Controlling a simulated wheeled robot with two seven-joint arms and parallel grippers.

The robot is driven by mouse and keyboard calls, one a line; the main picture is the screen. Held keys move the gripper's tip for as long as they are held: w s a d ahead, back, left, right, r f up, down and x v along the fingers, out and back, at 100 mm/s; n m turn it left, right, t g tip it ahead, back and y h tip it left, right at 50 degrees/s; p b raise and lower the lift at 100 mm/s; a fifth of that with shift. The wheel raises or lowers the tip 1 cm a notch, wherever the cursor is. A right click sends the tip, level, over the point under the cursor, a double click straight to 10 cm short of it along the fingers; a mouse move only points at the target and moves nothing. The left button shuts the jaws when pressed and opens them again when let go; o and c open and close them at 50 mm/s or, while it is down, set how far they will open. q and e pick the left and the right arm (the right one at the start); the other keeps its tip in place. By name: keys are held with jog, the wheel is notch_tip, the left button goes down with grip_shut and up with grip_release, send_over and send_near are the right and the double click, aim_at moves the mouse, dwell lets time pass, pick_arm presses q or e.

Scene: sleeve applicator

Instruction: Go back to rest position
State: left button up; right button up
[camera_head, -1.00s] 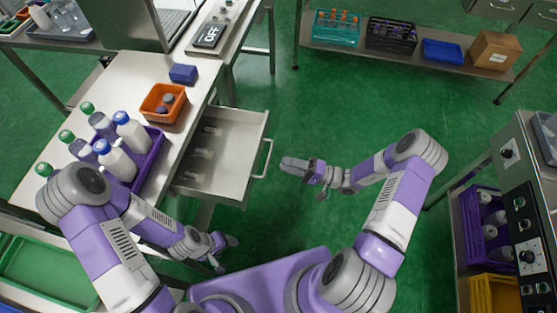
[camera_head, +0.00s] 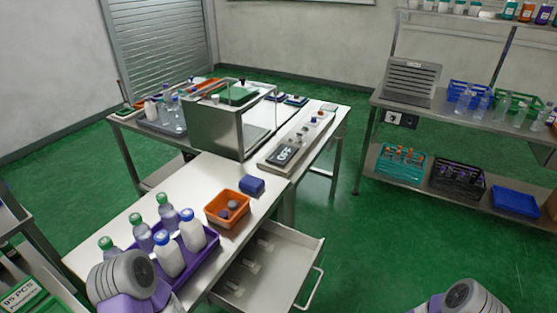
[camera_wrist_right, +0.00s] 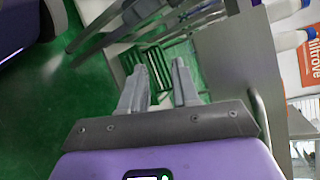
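My right gripper (camera_wrist_right: 158,85) shows in the right wrist view with its two fingers apart and nothing between them. Green floor and blurred frame parts lie beyond the fingertips. A pale drawer panel and handle stand to the right of the fingers there. In the head view, only a rounded grey and purple joint of my left arm shows at the lower left, and one of my right arm at the bottom right. My left gripper is out of view.
The metal drawer (camera_head: 282,270) stands open with small clear items inside. On the table are a purple tray (camera_head: 208,250) of bottles, an orange bin (camera_head: 213,219) and a blue block (camera_head: 252,185). A shelf unit (camera_head: 372,172) stands right; green floor lies between.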

jog(key=s+f+n+h, duration=0.1)
jog(key=s+f+h, duration=0.5)
jog(key=h, duration=0.5)
jog(key=shift+d+f+n, duration=0.15)
jog(key=shift+d+n, duration=0.1)
jog(key=shift+n, duration=0.05)
